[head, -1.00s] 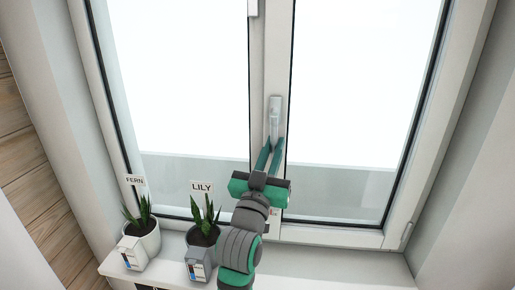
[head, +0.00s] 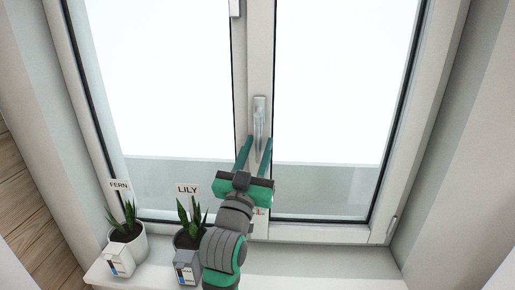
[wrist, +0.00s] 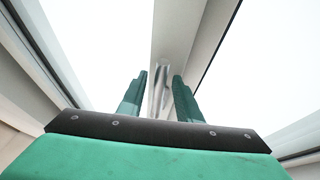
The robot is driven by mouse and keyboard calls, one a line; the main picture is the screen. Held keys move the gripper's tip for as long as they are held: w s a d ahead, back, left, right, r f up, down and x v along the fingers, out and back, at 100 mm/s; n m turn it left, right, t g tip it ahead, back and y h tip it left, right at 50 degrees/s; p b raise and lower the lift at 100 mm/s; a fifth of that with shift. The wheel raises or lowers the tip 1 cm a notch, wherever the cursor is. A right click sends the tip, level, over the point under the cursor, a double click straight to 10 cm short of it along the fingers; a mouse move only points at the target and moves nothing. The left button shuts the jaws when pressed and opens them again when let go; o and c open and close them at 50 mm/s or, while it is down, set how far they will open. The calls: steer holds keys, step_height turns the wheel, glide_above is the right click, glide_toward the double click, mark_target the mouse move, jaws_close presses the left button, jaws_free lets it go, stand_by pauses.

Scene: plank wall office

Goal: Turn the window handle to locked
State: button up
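The window handle (head: 259,118) is a slim silver-grey lever on the white middle frame post. It points straight down, close to upright in the head view. My gripper (head: 258,140) is at the handle's lower end, with its two green fingers spread apart, one to each side. In the wrist view my gripper (wrist: 160,75) is open, and the handle (wrist: 159,88) shows in the gap between the fingers. I see light space beside the handle there. Whether a finger touches it I cannot tell.
Two potted plants stand on the white sill (head: 310,270) at the lower left, labelled FERN (head: 126,240) and LILY (head: 190,236). The LILY plant is close beside my arm. The sill to the right is clear. A plank wall (head: 35,220) is at far left.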

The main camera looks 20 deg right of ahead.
steer(key=v, duration=1.1)
steer(key=shift+w, duration=0.1)
steer(key=s+a+f+n+y, duration=0.2)
steer(key=s+f+n+y, duration=0.15)
steer(key=f, duration=0.65)
steer(key=s+a+f+n+y, duration=0.3)
steer(key=s+f, duration=0.1)
steer(key=f, duration=0.5)
steer(key=s+a+f+n+y, duration=0.2)
steer(key=s+f+n+y, duration=0.15)
steer(key=f, duration=0.65)
steer(key=s+a+f+m+g+y, duration=0.1)
steer(key=s+f, duration=0.4)
steer(key=s, duration=0.8)
steer(key=s+a+f+m+g+y, duration=0.1)
steer(key=s+f, duration=0.5)
steer(key=s, duration=0.7)
steer(key=a+m+g, duration=0.1)
steer(key=a, duration=0.1)
steer(key=shift+s+a+f+g, duration=0.25)
steer(key=shift+s+a+g, duration=0.05)
steer(key=shift+a+g, duration=0.1)
